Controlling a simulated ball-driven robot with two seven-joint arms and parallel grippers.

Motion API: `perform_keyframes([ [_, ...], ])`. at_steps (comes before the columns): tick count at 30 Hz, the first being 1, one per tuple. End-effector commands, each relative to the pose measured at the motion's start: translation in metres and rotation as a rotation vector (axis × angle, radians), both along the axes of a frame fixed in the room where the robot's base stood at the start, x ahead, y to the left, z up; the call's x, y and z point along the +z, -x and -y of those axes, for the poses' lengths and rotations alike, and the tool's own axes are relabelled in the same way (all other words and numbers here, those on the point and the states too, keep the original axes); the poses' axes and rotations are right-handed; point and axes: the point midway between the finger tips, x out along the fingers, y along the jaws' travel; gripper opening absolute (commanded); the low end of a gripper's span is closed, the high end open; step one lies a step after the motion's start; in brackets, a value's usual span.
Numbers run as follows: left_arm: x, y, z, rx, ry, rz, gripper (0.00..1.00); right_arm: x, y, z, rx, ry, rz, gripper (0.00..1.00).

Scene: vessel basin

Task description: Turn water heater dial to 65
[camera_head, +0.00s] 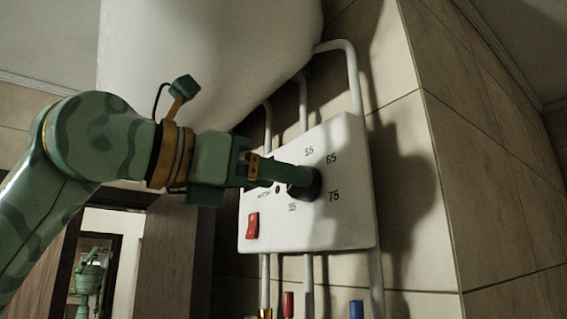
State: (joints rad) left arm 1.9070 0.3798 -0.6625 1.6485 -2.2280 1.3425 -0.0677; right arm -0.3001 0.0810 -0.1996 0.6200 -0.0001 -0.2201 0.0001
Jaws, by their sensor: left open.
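The water heater's white control panel (345,225) is fixed to the tiled wall. Its black dial (312,184) is at the middle of the panel, with the numbers 55, 65 and 75 printed around its right side. The dial's pointer is not clear to me, so I cannot tell its setting. My left gripper (300,175) comes in from the left and is open, with its fingertips at the dial. The fingers cover the dial's left part, and I cannot tell whether they touch it. A red switch (253,225) is at the panel's lower left. My right gripper is not in view.
The large white heater tank (210,60) hangs above my left arm. White pipes (353,80) run from it behind the panel. Red (288,304) and blue (356,310) pipe fittings are below. A wall corner stands at the right. A mirror (92,270) is at the lower left.

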Motion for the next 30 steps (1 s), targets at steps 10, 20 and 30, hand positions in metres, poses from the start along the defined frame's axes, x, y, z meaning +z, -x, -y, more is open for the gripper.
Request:
perform_keyframes([
  [10, -0.001, -0.013, 0.017, 0.0, 0.001, -0.001, 0.65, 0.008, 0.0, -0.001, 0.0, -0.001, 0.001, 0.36],
  [20, -0.001, -0.013, 0.016, 0.0, 0.001, -0.001, 0.2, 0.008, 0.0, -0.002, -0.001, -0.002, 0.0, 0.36],
  [30, 0.0, -0.012, 0.016, 0.002, -0.02, 0.028, 0.2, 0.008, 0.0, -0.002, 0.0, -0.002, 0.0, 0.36],
])
